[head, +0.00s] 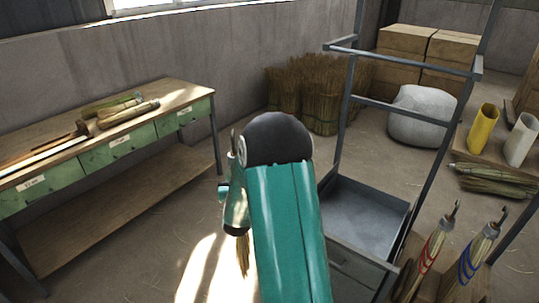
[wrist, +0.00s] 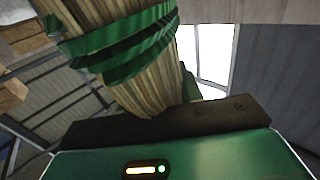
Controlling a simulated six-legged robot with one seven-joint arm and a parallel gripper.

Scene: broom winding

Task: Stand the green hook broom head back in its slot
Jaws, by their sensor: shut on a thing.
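The green-banded broom head (wrist: 120,45) is large and close in the wrist view, straw with green bands, tilted in the picture. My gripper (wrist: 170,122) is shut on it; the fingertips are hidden. In the head view my teal arm covers most of the gripper and broom head; a straw tuft (head: 243,256) hangs below. At the lower right stand a red-banded hook broom head (head: 430,250) and a blue-banded one (head: 474,258), side by side on a wooden stand (head: 408,262). No empty slot can be made out.
A metal frame (head: 345,125) with a grey tray (head: 365,215) stands just right of my arm. A workbench (head: 165,95) with green drawers holds brooms at left. Straw bundles (head: 310,90), a sack (head: 422,115) and boxes (head: 445,55) are behind. Floor between bench and frame is open.

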